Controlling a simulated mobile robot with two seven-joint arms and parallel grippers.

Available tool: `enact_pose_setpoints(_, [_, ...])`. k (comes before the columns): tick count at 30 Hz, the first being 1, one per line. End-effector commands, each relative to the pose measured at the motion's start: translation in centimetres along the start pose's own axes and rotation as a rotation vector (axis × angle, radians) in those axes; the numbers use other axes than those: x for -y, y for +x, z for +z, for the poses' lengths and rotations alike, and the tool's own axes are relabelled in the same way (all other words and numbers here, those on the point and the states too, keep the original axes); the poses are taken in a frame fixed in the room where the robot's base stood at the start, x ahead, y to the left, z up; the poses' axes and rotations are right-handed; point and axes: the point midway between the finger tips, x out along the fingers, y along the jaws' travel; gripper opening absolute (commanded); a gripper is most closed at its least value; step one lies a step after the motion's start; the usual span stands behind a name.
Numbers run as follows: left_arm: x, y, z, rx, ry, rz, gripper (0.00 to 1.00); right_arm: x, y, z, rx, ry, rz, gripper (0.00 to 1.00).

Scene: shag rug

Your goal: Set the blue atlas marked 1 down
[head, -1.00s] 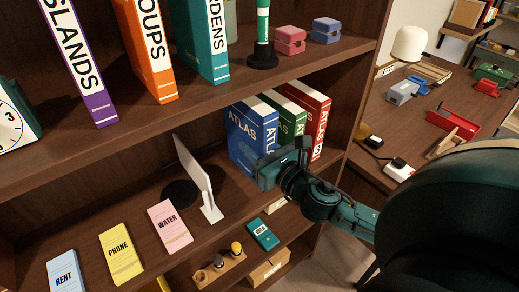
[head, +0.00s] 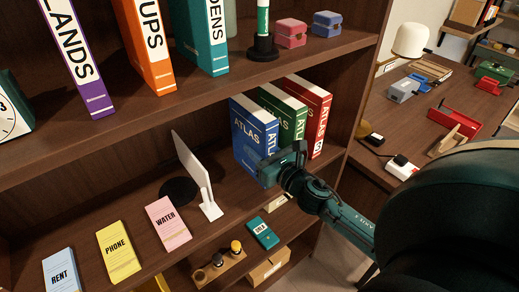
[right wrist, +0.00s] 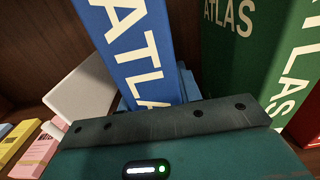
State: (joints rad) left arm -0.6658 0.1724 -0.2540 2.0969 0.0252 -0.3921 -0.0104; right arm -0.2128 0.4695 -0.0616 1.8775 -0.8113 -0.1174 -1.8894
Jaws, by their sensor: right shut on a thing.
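The blue atlas (head: 251,128) stands nearly upright at the left of the atlas row on the middle shelf, leaning slightly in the head view. My right gripper (head: 282,166) is shut on the lower part of it, at the spine side. In the right wrist view, the blue atlas (right wrist: 135,45) rises just beyond the dark gripper edge (right wrist: 170,122). The gripper hides its lower front corner, so I cannot tell whether its base touches the shelf. Its number mark is not readable. My left gripper is not in view.
A green atlas (head: 288,110) and a red atlas (head: 318,115) stand close to its right. A white panel on a stand (head: 192,170) is at its left. The shelf above (head: 200,105) limits headroom. Pink, yellow and blue booklets lie further left.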

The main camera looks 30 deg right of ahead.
Motion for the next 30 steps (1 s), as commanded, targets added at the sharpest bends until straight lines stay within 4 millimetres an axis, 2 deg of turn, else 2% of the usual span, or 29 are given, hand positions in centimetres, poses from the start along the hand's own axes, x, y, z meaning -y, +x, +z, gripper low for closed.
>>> enact_pose_setpoints(9, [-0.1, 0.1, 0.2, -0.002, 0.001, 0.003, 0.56, 0.0, 0.1, -0.1, 0.005, -0.001, 0.001, 0.00])
enact_pose_setpoints(10, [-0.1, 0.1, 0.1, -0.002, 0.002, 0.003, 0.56, 0.0, 0.0, -0.2, 0.000, 0.000, 0.001, 0.37])
enact_pose_setpoints(17, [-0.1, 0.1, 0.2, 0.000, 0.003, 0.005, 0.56, 0.0, 0.0, -0.2, 0.000, 0.000, 0.000, 0.56])
enact_pose_setpoints(26, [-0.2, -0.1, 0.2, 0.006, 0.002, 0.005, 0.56, 0.0, 0.0, 0.2, 0.000, 0.000, 0.000, 0.56])
enact_pose_setpoints(30, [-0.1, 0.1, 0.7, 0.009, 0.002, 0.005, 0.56, -0.1, -1.4, -0.2, -0.003, 0.002, 0.001, 0.56])
